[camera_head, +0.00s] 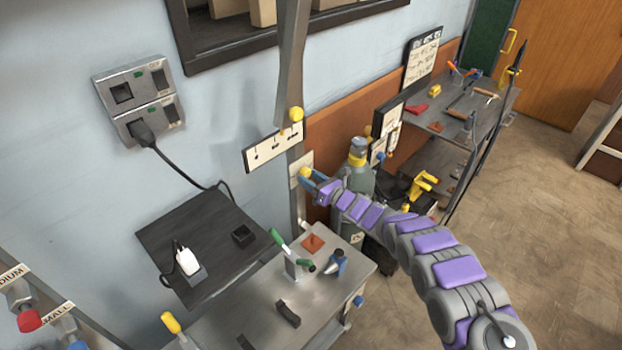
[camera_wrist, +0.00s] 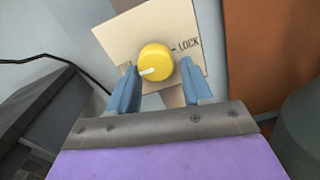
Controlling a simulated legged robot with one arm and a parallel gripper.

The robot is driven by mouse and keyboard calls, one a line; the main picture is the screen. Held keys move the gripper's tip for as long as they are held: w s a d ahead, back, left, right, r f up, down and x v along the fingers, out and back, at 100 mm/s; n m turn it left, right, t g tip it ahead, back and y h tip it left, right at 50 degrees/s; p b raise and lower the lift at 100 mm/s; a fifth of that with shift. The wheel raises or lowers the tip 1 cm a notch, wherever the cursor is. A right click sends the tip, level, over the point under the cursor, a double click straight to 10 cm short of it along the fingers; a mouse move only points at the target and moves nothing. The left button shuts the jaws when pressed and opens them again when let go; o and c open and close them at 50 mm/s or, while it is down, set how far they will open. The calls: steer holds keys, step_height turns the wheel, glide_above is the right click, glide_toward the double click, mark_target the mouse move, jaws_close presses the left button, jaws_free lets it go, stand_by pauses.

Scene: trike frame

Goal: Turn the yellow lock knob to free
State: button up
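The yellow lock knob (camera_wrist: 155,59) sits on a cream plate (camera_wrist: 120,30) in the wrist view. A dash and the word LOCK are printed to its right. Its white pointer line faces left and slightly down, away from LOCK. Another marking at the left is mostly hidden by a finger. My gripper (camera_wrist: 159,67) has its blue fingers on either side of the knob, with a gap visible at the right; contact at the left is unclear. In the head view, the knob (camera_head: 305,172) is on the plate on the metal post, with my gripper (camera_head: 314,182) at it.
Another yellow ball (camera_head: 296,114) is higher on the post, beside a marked panel (camera_head: 266,149). A metal workbench (camera_head: 320,265) with tools stands below, and a dark shelf (camera_head: 190,225) is at left. A grey cylinder (camera_head: 357,178) stands close behind my gripper.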

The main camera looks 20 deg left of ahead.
steer(key=shift+o, duration=1.2)
steer(key=shift+a+r, duration=0.1)
steer(key=shift+r, duration=0.05)
steer(key=shift+r, duration=0.1)
steer(key=shift+s+d, duration=0.2)
steer(key=shift+d, duration=0.45)
steer(key=p+v, duration=0.2)
steer(key=v, duration=1.4)
steer(key=shift+p, duration=0.3)
